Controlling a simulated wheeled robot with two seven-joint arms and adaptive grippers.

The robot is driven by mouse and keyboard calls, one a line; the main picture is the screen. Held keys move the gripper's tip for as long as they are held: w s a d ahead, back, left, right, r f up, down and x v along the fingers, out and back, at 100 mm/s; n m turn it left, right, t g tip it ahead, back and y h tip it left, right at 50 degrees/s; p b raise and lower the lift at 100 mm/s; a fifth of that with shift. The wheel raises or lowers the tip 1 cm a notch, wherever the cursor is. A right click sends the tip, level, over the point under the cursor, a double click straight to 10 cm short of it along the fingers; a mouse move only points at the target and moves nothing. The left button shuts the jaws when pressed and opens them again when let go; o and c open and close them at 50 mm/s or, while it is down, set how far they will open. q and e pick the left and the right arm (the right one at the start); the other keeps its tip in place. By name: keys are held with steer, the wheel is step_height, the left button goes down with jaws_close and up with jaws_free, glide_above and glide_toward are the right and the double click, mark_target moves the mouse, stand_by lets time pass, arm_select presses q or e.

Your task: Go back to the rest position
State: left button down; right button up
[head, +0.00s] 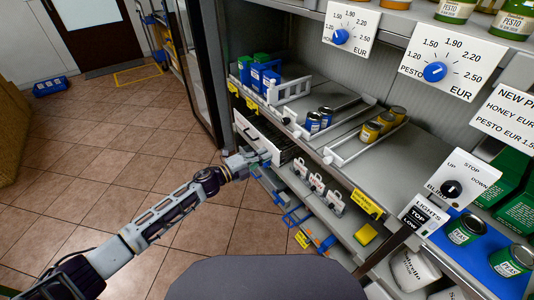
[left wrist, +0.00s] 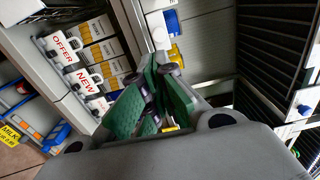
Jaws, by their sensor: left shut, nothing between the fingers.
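My left arm reaches in from the lower left of the head view. Its gripper (head: 264,157) is at the front of the shelf unit, close to a white drawer-like front (head: 256,137) below the shelf with the blue and green packs. I cannot tell whether it touches that front. In the left wrist view the green-padded fingers (left wrist: 152,108) are closed together with nothing between them. My right gripper is in neither view.
Shelves (head: 375,165) with cans, dividers and price labels fill the right side. White clip holders (head: 316,182) stand near the gripper on a lower shelf. A dial panel (head: 458,186) is at right. Tiled floor (head: 110,150) at left is mostly open.

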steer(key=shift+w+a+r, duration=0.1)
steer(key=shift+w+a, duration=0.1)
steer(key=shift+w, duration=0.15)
